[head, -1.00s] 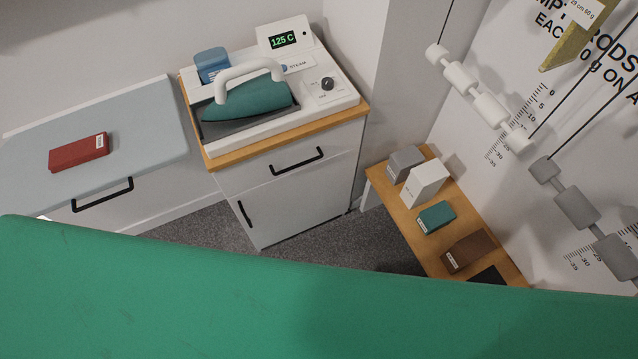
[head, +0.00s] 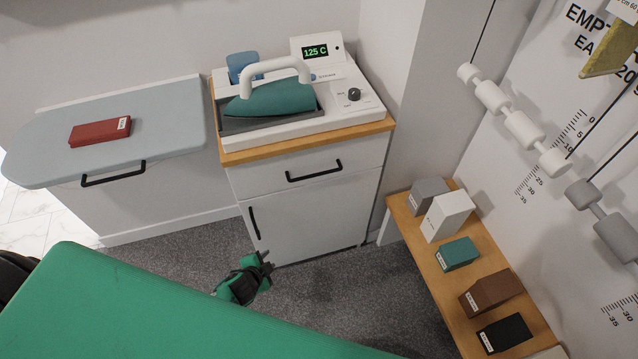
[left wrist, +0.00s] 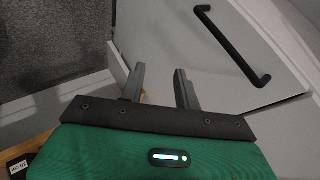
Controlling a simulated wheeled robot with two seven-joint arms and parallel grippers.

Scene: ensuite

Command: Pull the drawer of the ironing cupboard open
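The ironing cupboard (head: 322,217) is a white cabinet with a wooden top (head: 300,142). Its drawer (head: 352,158) is the shut upper front with a horizontal black bar handle (head: 314,171). Below is a shut door with an upright black handle (head: 254,223). My left gripper (head: 266,264) is low in front of the door, below and left of the drawer handle, apart from it. In the left wrist view its two fingers (left wrist: 160,88) are spread and empty. A black bar handle (left wrist: 235,46) shows beyond them; I cannot tell which one. My right gripper is not in view.
A teal iron (head: 268,101) rests on its station atop the cupboard. Left is a grey ironing board (head: 170,110) with a red block (head: 100,131). Right is a low wooden shelf (head: 440,284) with several blocks. Grey carpet (head: 330,290) lies clear before the cupboard.

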